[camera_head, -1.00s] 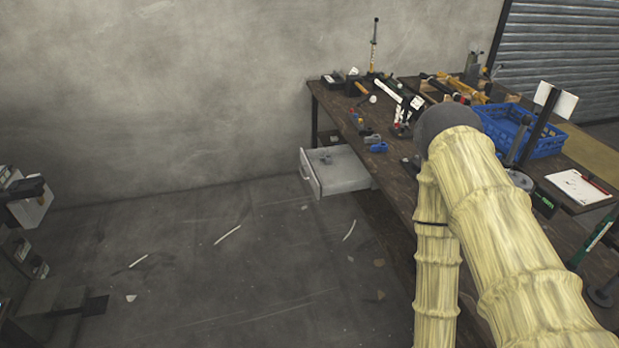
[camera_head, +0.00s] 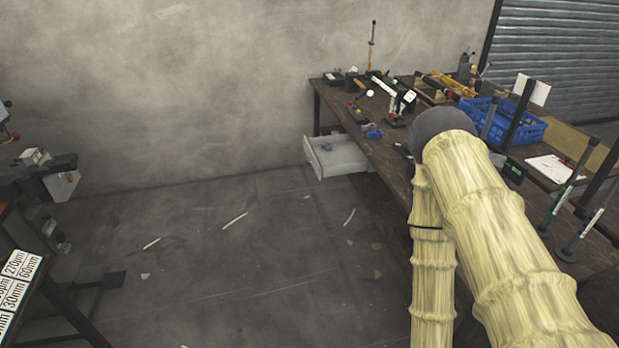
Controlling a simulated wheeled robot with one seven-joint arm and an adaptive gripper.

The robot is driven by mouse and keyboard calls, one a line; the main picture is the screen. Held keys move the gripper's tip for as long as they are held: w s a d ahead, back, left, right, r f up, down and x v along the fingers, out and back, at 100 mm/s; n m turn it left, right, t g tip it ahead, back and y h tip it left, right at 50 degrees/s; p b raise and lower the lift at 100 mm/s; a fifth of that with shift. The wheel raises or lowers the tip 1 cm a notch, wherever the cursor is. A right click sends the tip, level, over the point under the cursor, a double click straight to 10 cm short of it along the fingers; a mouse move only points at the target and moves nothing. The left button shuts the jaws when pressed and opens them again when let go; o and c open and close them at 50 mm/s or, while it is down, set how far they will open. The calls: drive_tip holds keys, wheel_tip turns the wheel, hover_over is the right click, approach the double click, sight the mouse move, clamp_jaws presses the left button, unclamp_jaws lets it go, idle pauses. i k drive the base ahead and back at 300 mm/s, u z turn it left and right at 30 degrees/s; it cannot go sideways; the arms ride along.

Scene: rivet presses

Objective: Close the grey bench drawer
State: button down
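The grey bench drawer (camera_head: 341,160) stands pulled out from under the far end of the dark workbench (camera_head: 400,160). Its front panel, with a handle, faces left, and its open top shows something small inside. My arm, in a yellowish ribbed cover, reaches up from the lower right and ends in a dark rounded part over the bench. My gripper is not in view. The arm is apart from the drawer, to its right in the picture.
Tools, a blue crate (camera_head: 520,127) and a white sheet (camera_head: 553,168) lie on the bench. Open floor (camera_head: 200,270) with scattered scraps lies left of the bench. Machines and a table with a label sheet (camera_head: 18,285) stand at the left edge.

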sight(346, 157)
drive_tip(key=u, duration=0.5)
drive_tip(key=i, duration=1.1)
drive_tip(key=z, duration=0.15)
